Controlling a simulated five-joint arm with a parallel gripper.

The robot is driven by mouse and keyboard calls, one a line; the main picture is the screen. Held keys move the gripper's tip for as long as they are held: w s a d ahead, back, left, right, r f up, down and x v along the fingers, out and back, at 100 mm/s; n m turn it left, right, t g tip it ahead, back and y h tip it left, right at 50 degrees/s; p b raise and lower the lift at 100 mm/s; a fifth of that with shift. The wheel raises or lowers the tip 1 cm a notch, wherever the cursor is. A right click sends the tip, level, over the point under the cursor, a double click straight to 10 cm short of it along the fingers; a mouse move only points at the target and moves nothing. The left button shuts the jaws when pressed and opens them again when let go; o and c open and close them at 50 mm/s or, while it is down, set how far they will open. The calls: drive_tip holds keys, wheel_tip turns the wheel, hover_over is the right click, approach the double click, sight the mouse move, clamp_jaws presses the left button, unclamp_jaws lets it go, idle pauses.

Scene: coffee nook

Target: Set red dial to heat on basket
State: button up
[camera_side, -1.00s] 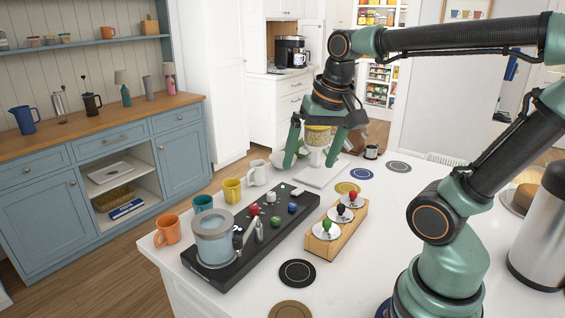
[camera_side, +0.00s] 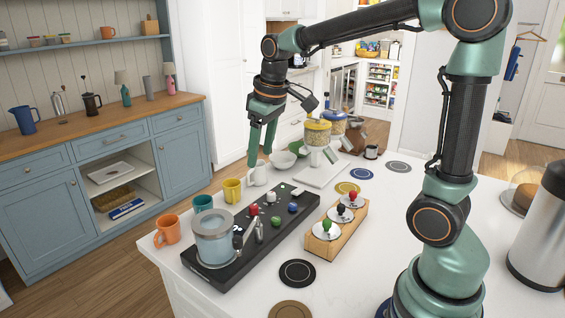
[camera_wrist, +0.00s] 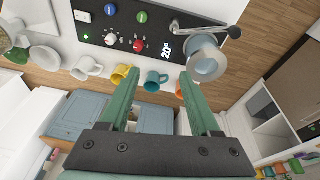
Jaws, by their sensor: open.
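The red dial (camera_side: 253,209) sits on top of a long black machine (camera_side: 207,277) on the white counter. My gripper (camera_side: 261,160) is open and empty, pointing down above the white mug, behind the machine. In the wrist view my gripper's fingers (camera_wrist: 158,78) are spread apart, with the dial beyond them, not touched. No part of the dial is hidden there.
A grey-blue cylinder (camera_side: 213,240) and silver lever (camera_side: 257,230) stand on the machine's near end. White (camera_side: 258,174), yellow (camera_side: 232,191), teal (camera_side: 202,203) and orange (camera_side: 167,229) mugs line its left side. A wooden stand (camera_side: 337,232) with coloured knobs is at its right.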

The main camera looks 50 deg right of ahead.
sight(253, 206)
drive_tip(key=w+d+f+n+g, duration=0.1)
drive_tip(key=w+d+f+g, duration=0.2)
drive_tip(key=w+d+f, duration=0.45)
drive_tip(key=f, duration=0.4)
drive_tip(key=a+f, duration=0.1)
drive_tip(key=f, duration=0.4)
drive_tip(key=w+f, duration=0.1)
drive_tip(key=f, duration=0.3)
drive_tip(key=shift+w+a+f, duration=0.1)
drive_tip(key=shift+a+f, duration=0.1)
clamp_jaws()
